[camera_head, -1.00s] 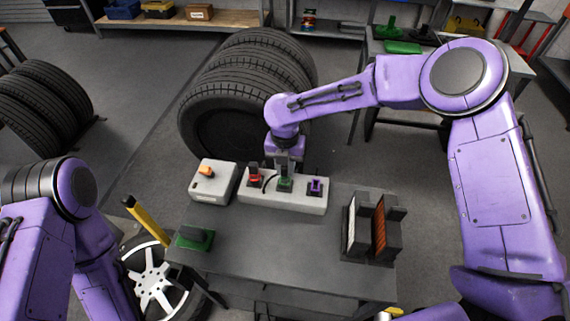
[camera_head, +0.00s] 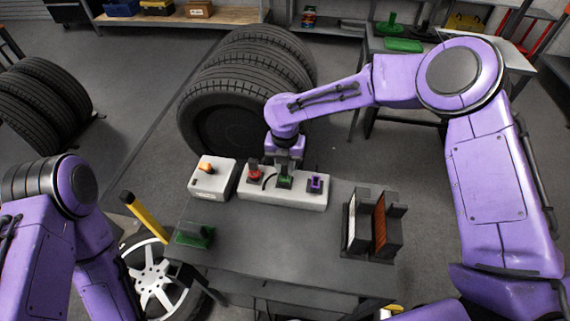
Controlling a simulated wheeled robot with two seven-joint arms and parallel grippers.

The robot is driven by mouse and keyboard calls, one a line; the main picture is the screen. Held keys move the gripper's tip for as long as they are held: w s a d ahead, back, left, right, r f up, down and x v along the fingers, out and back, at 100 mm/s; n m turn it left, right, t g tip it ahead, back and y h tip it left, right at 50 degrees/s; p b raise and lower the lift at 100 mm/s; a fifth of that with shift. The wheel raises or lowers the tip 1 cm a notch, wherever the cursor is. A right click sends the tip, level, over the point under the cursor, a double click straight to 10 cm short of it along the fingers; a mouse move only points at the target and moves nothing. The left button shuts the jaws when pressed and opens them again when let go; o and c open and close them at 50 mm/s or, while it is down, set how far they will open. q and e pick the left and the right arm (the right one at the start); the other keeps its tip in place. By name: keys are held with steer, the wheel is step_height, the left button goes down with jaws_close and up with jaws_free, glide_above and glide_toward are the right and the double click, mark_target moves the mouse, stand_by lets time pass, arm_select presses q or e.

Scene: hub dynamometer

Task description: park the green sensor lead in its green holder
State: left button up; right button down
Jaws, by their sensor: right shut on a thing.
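A light grey socket block (camera_head: 310,201) stands at the back of the dark table. It carries a red plug (camera_head: 254,173), a green spot in the middle and a purple fitting (camera_head: 316,184). My right gripper (camera_head: 285,176) points down at the middle of the block, shut on the green sensor lead (camera_head: 285,182). The lead is still at the green socket; the fingers hide most of it, so I cannot tell how deep it sits. A green holder (camera_head: 196,236) lies at the table's left front edge. My left arm is at the left, its gripper out of view.
A white box with an orange knob (camera_head: 211,182) stands left of the block. A dark rack with white and brown plates (camera_head: 372,232) stands at the right. The table's middle (camera_head: 270,235) is clear. Tyres (camera_head: 235,110) stand behind, and a yellow post (camera_head: 146,217) at left.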

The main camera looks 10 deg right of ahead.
steer(key=c, duration=0.8)
jaws_free()
steer(key=shift+c, duration=0.2)
steer(key=shift+r, duration=0.4)
step_height(320, 180, up, 10)
steer(key=shift+f+b, duration=0.1)
steer(key=shift+b, duration=0.95)
steer(key=shift+s+f, duration=0.1)
